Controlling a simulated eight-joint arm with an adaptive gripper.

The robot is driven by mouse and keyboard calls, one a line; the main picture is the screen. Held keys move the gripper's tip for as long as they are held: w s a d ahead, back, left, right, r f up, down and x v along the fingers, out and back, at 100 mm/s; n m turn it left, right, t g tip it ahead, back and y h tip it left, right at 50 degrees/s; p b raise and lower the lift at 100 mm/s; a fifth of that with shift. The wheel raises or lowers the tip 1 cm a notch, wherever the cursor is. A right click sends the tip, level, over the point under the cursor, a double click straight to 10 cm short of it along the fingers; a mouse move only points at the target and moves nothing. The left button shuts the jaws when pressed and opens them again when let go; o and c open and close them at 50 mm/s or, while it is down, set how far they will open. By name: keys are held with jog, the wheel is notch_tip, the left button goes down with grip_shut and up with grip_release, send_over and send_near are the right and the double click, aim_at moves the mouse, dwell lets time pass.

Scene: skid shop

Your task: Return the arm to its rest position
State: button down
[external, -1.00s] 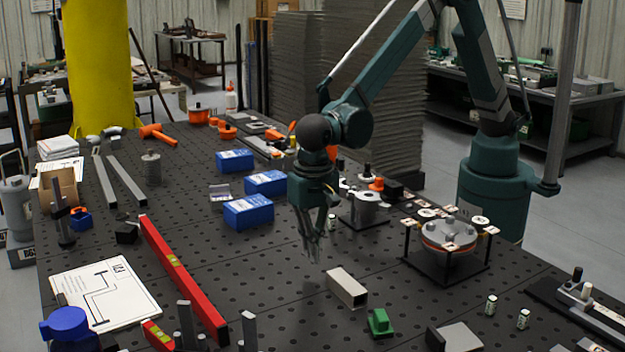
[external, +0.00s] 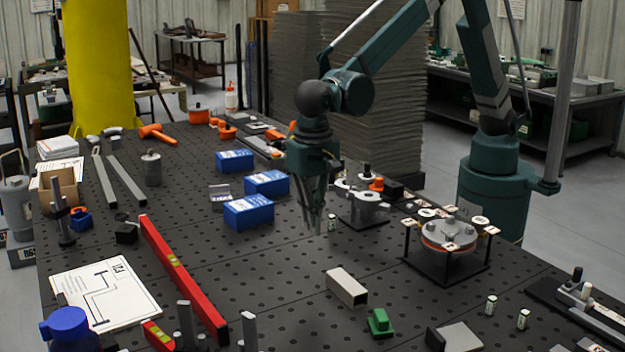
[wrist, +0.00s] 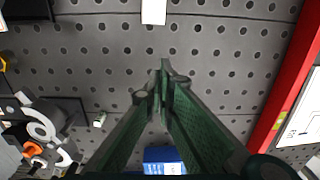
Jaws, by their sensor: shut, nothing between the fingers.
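My gripper (external: 315,226) hangs pointing down above the perforated black table (external: 255,285), left of the grey fixture with the orange knob. Its fingers are shut and empty. In the wrist view, the green fingers (wrist: 162,72) meet at their tips over bare table. My arm reaches in from its base at the right.
A square metal tube (external: 346,288) lies below the gripper. Several blue boxes (external: 248,211) sit to its left. A round flanged fixture (external: 448,240) stands to the right. A red level (external: 183,275) and a drawing sheet (external: 104,292) lie at left.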

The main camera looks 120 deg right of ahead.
jog(key=shift+s+r, duration=0.1)
jog(key=s+d+r+n+t, duration=0.1)
jog(key=s+d+r+n, duration=0.3)
jog(key=s, duration=0.3)
jog(key=s+d+r+n+t+b, duration=0.1)
jog(key=s+d+r+n, duration=0.15)
jog(key=s+r, duration=0.5)
jog(key=s+d+r+n+t, duration=0.1)
jog(key=s+d+r+n, duration=0.1)
jog(key=s+d+r, duration=0.45)
jog(key=s+d+f+n+t, duration=0.1)
jog(key=s+f+n, duration=0.1)
jog(key=s, duration=0.6)
jog(key=s+d+f+n+t+b, duration=0.1)
jog(key=s+n, duration=0.3)
jog(key=s, duration=0.5)
jog(key=s+d+f+n+t, duration=0.2)
jog(key=s+f+n, duration=0.1)
jog(key=s, duration=0.5)
jog(key=shift+s+f+b, duration=0.3)
jog(key=shift+s, duration=0.1)
jog(key=shift+n, duration=0.25)
dwell(1.1)
